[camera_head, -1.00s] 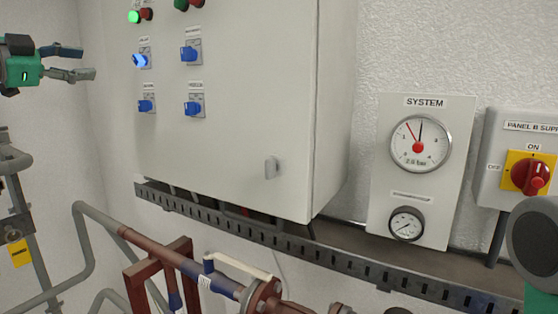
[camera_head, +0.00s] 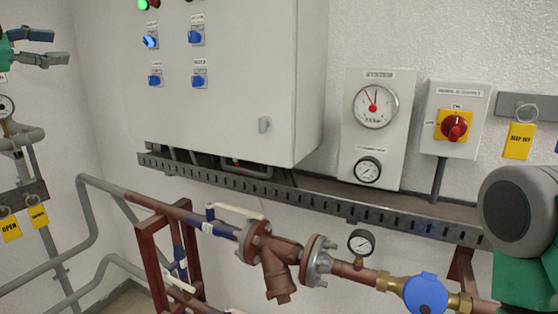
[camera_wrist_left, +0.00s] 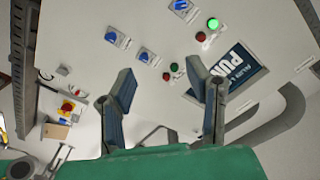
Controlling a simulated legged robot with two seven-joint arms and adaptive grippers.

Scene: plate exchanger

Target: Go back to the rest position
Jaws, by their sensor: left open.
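My left gripper (camera_head: 48,46) is at the upper left edge in the head view, its two fingers apart and empty. In the left wrist view, its fingers (camera_wrist_left: 168,105) stand spread in front of the control cabinet, with nothing between them. The grey control cabinet (camera_head: 235,115) has blue selector knobs (camera_head: 151,41) and a lit green lamp (camera_head: 144,5). The left gripper is left of the cabinet in the head view. A green and dark grey part of my right arm (camera_head: 515,215) shows at the right edge; the right gripper is not seen.
Below the cabinet runs a slotted tray (camera_head: 300,198). Brown pipes with a strainer (camera_head: 278,265), a small gauge (camera_head: 361,242) and a blue-capped part (camera_head: 425,292) cross the lower area. The system gauge panel (camera_head: 356,140) and red switch (camera_head: 454,126) are on the right wall. Yellow tags (camera_head: 38,216) hang left.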

